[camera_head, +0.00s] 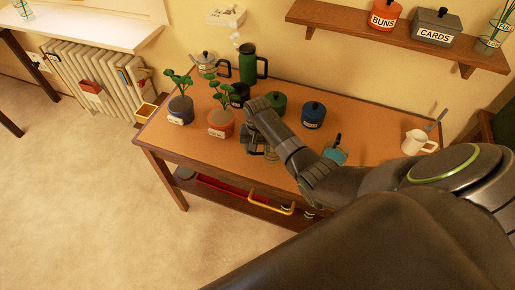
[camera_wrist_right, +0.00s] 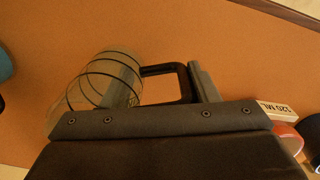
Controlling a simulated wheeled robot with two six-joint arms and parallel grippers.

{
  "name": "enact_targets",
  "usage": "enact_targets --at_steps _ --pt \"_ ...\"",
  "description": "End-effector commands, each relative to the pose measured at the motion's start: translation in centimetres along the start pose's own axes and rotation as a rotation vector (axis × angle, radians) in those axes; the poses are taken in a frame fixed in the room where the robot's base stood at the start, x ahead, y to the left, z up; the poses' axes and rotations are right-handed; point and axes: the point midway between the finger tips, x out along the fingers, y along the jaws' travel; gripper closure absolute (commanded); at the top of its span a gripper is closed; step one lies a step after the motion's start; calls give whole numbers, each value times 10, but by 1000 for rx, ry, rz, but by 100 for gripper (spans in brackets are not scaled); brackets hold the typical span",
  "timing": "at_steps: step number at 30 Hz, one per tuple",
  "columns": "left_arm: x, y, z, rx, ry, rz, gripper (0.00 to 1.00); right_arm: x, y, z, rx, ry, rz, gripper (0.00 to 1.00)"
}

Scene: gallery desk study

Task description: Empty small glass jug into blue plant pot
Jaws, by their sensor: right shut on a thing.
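The small glass jug (camera_wrist_right: 108,82) has clear walls with dark rings and a dark handle (camera_wrist_right: 165,70). My right gripper (camera_head: 256,143) is shut on this handle; its fingers also show in the right wrist view (camera_wrist_right: 195,95). In the head view the jug is mostly hidden by my gripper, over the desk's front part. I cannot tell whether it touches the desk or what it holds. The blue plant pot (camera_head: 181,112), with a green plant and white label, stands at the desk's left end, left of my gripper. My left gripper is not in view.
An orange plant pot (camera_head: 220,125) stands between the blue pot and my right gripper. Behind are a dark mug (camera_head: 239,94), a green flask (camera_head: 247,62), a green pot (camera_head: 278,103) and a blue lidded pot (camera_head: 312,114). A cream jug (camera_head: 415,142) stands far right.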

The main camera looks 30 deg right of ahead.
Motion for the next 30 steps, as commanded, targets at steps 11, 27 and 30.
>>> enact_targets --at_steps 11,27,30 --pt "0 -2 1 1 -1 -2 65 1 0 0 0 1 0 83" --pt "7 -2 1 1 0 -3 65 12 0 0 -1 1 0 83" --pt "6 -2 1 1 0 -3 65 11 0 0 -1 1 -1 37"
